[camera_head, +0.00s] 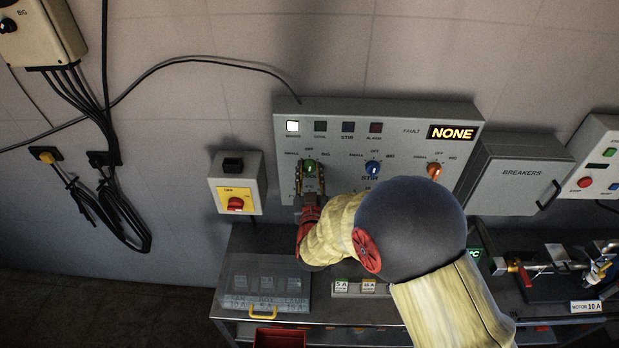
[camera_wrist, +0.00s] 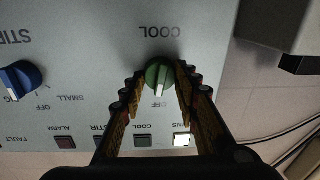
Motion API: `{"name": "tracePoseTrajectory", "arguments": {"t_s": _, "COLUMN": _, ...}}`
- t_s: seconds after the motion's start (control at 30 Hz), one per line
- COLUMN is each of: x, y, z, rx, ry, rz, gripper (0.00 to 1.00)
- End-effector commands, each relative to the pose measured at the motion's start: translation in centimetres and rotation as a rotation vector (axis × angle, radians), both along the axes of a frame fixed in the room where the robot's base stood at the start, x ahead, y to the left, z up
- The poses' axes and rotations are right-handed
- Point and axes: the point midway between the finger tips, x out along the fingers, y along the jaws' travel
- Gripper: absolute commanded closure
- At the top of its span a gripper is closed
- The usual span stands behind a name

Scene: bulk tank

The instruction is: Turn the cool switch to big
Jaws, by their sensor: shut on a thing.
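The green cool switch (camera_head: 310,167) is the left knob of the three on the grey control panel (camera_head: 390,115). In the wrist view, which is upside down, the green knob (camera_wrist: 158,74) sits between the two fingers, beside the COOL label. Its pale pointer line points toward the OFF label, perhaps slightly tilted. My gripper (camera_head: 310,178) reaches the panel from below in the head view. In the wrist view my gripper (camera_wrist: 160,82) is shut on the green knob, with a finger on either side. The big and small labels around this knob are mostly hidden by the fingers there.
The blue stir knob (camera_head: 373,168) and an orange knob (camera_head: 434,171) are to the right on the same panel. The fault display (camera_head: 452,133) reads NONE.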

Motion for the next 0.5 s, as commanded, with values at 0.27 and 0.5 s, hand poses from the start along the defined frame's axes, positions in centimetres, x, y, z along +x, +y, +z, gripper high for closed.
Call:
{"name": "tracePoseTrajectory", "arguments": {"t_s": 0.27, "x": 0.03, "y": -0.05, "z": -0.60, "rx": 0.245, "ry": -0.014, "rz": 0.000, "gripper": 0.94}}
{"name": "tracePoseTrajectory", "arguments": {"t_s": 0.5, "x": 0.00, "y": -0.12, "z": -0.68, "rx": 0.450, "ry": -0.019, "rz": 0.000, "gripper": 0.94}}
